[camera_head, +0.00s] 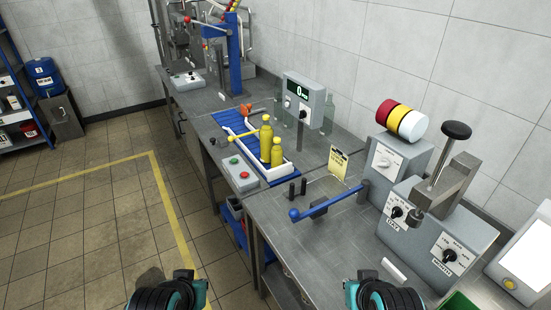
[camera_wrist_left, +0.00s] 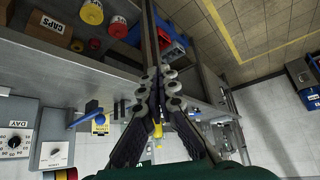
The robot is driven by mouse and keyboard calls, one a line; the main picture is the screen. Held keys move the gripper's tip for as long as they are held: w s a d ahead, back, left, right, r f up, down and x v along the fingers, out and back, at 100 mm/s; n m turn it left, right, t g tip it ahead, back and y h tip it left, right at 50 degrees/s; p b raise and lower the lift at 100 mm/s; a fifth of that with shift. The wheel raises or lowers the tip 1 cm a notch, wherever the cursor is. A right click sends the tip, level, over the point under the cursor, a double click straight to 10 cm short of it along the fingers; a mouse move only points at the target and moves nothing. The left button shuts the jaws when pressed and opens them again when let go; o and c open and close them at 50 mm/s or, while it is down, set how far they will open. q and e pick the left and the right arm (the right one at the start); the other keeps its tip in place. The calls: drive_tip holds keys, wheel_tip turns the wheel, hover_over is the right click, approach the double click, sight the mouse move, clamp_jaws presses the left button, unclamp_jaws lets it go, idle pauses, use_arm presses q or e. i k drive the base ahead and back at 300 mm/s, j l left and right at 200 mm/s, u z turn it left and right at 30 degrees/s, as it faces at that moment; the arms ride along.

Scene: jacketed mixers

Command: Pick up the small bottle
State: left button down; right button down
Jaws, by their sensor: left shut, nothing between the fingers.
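My left gripper (camera_head: 184,276) is at the bottom of the head view, well apart from both bottles. In the left wrist view its fingers (camera_wrist_left: 158,128) meet, shut and empty. A bit of yellow (camera_wrist_left: 158,144) shows between the fingers, too small to tell which thing it is. My right gripper (camera_head: 367,277) is at the bottom right of the head view, away from the bottles; its fingers are unclear.
A control box with green and red buttons (camera_head: 240,173) stands left of the bottles. A blue-handled lever (camera_head: 325,205), a yellow sign (camera_head: 338,164) and a grey display unit (camera_head: 304,99) are nearby. Grey mixer boxes (camera_head: 432,228) fill the right side.

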sight(277, 150)
drive_tip(key=i+j, duration=0.45)
drive_tip(key=j, duration=0.25)
drive_tip(key=i+j, duration=0.25)
drive_tip(key=i+j+z, duration=0.1)
drive_tip(key=i+j, duration=0.15)
drive_tip(key=j, duration=0.2)
drive_tip(key=i+j, duration=0.2)
drive_tip(key=j, duration=0.2)
drive_tip(key=i+j, duration=0.2)
drive_tip(key=j, duration=0.15)
